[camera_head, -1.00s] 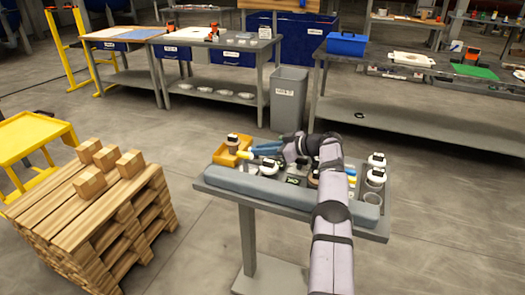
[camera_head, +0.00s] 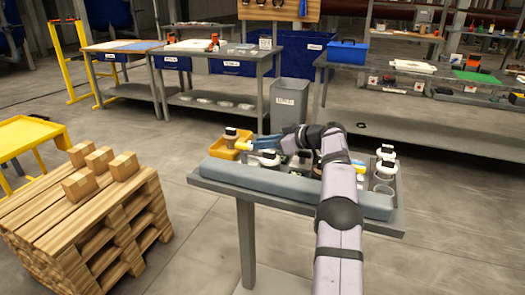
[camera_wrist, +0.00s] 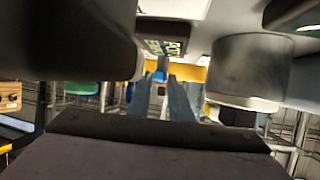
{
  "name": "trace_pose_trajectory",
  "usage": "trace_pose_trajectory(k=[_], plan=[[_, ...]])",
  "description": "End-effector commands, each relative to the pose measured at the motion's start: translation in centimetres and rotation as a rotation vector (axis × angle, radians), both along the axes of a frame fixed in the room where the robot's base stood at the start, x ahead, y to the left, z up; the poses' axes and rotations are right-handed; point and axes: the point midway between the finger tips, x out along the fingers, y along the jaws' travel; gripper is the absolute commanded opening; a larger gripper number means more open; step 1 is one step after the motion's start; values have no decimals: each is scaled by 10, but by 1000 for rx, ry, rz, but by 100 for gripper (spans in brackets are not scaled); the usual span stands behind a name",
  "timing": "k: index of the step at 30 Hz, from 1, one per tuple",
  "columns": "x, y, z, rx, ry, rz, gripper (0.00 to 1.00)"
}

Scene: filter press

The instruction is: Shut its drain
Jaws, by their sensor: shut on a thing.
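My gripper (camera_head: 256,144) reaches left over the small grey bench, its blue fingers beside a yellow tray (camera_head: 216,151).
White vessels with black tops (camera_head: 385,152) stand at the bench's right. A padded grey bar (camera_head: 290,187) runs along the front edge. A clear cup (camera_head: 383,190) stands at the right front. A pallet stack with boxes (camera_head: 90,205) is at left; a grey bin (camera_head: 289,104) stands behind.

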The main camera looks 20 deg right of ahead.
Motion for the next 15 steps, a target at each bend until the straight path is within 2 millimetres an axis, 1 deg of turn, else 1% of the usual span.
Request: trace_pose_trajectory(k=[1, 8, 9, 11, 12, 15], plan=[[1, 1, 3, 3, -6, -3, 0], [1, 1, 4, 3, -5, -2, 0], [1, 1, 4, 4, -5, -1, 21], [1, 1, 4, 3, -4, -1, 36], [1, 1, 3, 3, -4, -1, 38], [0, 1, 2, 2, -2, 0, 38]])
